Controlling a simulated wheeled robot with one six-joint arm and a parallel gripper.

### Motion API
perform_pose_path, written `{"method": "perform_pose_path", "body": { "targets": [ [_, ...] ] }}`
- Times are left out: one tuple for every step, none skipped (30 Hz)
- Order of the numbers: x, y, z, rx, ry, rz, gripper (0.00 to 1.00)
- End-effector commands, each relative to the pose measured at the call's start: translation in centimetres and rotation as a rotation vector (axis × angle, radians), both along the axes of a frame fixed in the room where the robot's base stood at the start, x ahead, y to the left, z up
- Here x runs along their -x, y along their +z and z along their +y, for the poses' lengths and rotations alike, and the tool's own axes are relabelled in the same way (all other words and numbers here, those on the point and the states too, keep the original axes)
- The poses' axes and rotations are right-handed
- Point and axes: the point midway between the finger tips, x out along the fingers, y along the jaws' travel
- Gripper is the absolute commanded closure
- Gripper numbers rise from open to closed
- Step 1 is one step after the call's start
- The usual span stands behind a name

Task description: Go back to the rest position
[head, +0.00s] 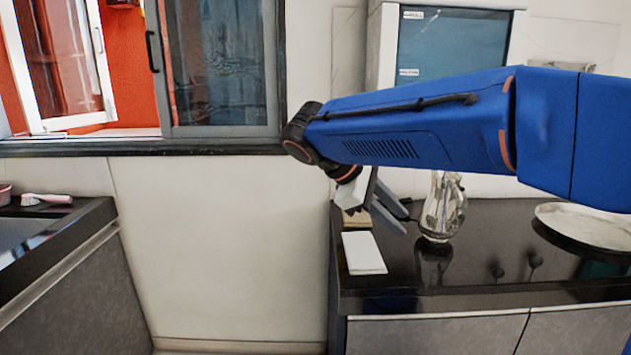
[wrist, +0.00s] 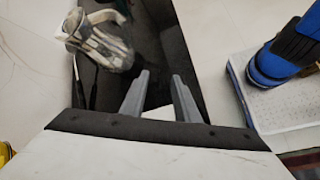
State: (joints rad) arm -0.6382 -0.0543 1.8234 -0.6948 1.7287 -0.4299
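My gripper (head: 400,222) hangs at the end of my blue arm, over the left end of the dark counter in the head view. In the wrist view its two grey fingers (wrist: 160,76) stand apart with nothing held between them. The waterpot (head: 443,212), a pale, mottled jug with a handle, stands upright on the counter just right of my gripper. It also shows in the wrist view (wrist: 102,42), at the upper left and apart from the fingers. My arm crosses in front of the area above the pot.
A white slab (head: 363,254) lies at the counter's left end, below my gripper. A round plate (head: 585,226) lies to the right. Another dark counter (head: 50,235) stands at the left, with open floor between. A window (head: 222,68) is behind.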

Motion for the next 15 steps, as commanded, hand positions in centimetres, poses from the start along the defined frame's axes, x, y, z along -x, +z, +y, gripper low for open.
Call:
{"method": "perform_pose_path", "body": {
  "targets": [
    [0.4,-0.2,-0.8,-0.019,-0.013,-0.008,0.72],
    [0.7,-0.4,-1.2,-0.032,-0.021,-0.01,0.72],
    [1.1,-0.7,-1.8,-0.051,-0.032,-0.017,0.72],
    [1.3,-0.9,-2.2,-0.065,-0.041,-0.022,0.72],
    [1.7,-1.2,-2.8,-0.081,-0.052,-0.027,0.72],
    [2.2,-1.5,-3.4,-0.105,-0.066,-0.036,0.72],
    [2.6,-1.8,-4.0,-0.123,-0.079,-0.042,0.72],
    [3.1,-2.2,-4.6,-0.147,-0.095,-0.052,0.72],
    [3.9,-2.7,-5.4,-0.177,-0.116,-0.064,0.72],
    [4.4,-3.1,-6.0,-0.202,-0.133,-0.076,0.72],
    [5.1,-3.6,-6.6,-0.23,-0.153,-0.087,0.72],
    [5.9,-4.2,-7.4,-0.264,-0.178,-0.103,0.72],
    [6.6,-4.7,-7.9,-0.291,-0.199,-0.117,0.72],
    [7.2,-5.2,-8.4,-0.317,-0.219,-0.129,0.72],
    [8.1,-5.8,-9.0,-0.352,-0.246,-0.146,0.72]
  ]
}}
